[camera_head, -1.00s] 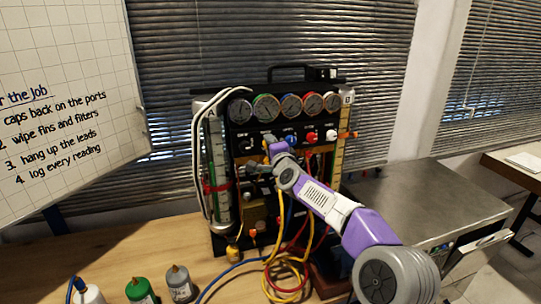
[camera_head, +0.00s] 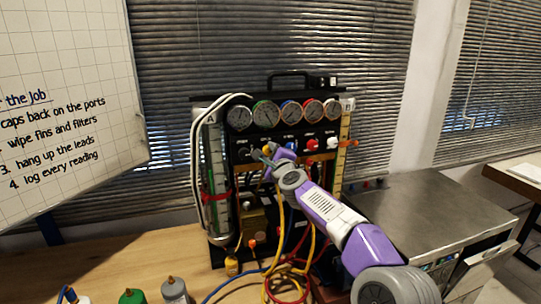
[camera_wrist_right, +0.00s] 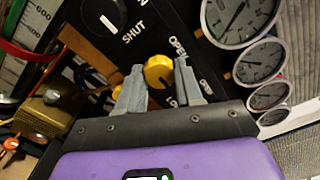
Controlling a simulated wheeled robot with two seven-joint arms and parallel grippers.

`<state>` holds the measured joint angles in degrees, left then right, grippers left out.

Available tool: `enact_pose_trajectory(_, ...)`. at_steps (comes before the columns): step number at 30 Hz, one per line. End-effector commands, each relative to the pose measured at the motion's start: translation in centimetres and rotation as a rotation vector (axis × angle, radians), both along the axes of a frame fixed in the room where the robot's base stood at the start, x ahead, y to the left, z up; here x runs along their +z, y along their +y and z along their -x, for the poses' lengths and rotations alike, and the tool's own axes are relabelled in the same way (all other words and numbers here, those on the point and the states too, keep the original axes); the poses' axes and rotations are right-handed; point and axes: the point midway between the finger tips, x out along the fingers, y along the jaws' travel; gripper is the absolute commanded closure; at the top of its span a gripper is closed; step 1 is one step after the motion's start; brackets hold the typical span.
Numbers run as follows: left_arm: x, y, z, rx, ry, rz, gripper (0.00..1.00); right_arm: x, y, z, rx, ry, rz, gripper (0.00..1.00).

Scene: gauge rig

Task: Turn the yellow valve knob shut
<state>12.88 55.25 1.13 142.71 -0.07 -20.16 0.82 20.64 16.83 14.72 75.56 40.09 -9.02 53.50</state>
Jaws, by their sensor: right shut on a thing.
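The yellow valve knob (camera_wrist_right: 159,71) is on the black panel of the gauge rig (camera_head: 345,140). In the right wrist view it sits between the two grey fingers of my right gripper (camera_wrist_right: 160,84), which is shut on it. The printed words SHUT and OPEN show on the panel near the knob. In the head view my right gripper (camera_head: 267,155) is at the panel's upper left, below the gauges, and its fingers and wrist largely hide the knob. My left gripper is not in view.
A row of dial gauges (camera_head: 266,113) runs above the knobs. Red and white knobs (camera_head: 310,144) are to the right. Yellow, red and blue hoses (camera_head: 283,270) hang below my right arm. Several bottles (camera_head: 174,290) stand on the wooden bench at the front left.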

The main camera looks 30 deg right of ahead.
Motion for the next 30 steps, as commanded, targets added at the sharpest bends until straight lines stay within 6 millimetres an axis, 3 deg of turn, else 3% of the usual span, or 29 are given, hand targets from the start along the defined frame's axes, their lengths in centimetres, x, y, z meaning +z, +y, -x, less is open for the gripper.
enact_pose_trajectory(12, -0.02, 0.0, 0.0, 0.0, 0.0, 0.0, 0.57, 0.03, -0.01, 0.0, 0.0, -0.003, -0.01, 0.95)
enact_pose_trajectory(13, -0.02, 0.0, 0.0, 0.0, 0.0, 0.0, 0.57, 0.03, -0.01, 0.0, 0.0, -0.003, -0.01, 0.61)
enact_pose_trajectory(17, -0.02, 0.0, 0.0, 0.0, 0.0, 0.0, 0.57, 0.02, -0.02, 0.01, 0.0, -0.003, -0.009, 0.41)
enact_pose_trajectory(30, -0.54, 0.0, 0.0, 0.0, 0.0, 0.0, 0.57, -0.03, 0.17, 0.95, -0.001, -0.003, -0.006, 0.39)
